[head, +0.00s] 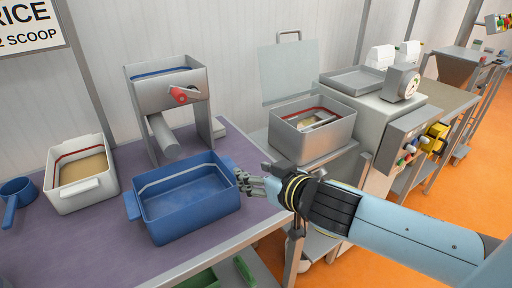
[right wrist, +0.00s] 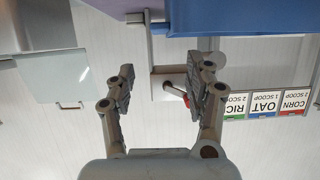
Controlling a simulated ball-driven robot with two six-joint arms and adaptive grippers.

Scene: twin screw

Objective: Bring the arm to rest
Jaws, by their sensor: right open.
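My right gripper (head: 254,182) is open and empty, its fingers pointing left at the right end of the blue bin (head: 188,205). I cannot tell whether the fingertips touch the bin. In the right wrist view the two fingers of my right gripper (right wrist: 161,72) stand apart with nothing between them. The blue bin (right wrist: 250,18) shows at the top of that view. My right arm reaches in from the lower right of the head view. My left gripper is not in view.
The purple table also holds a white bin (head: 98,188) of tan grain, a blue scoop (head: 16,192) and a grey dispenser (head: 150,95) with a red knob. A grey open-lidded bin (head: 325,150) stands behind my arm, beside a scale (head: 400,82).

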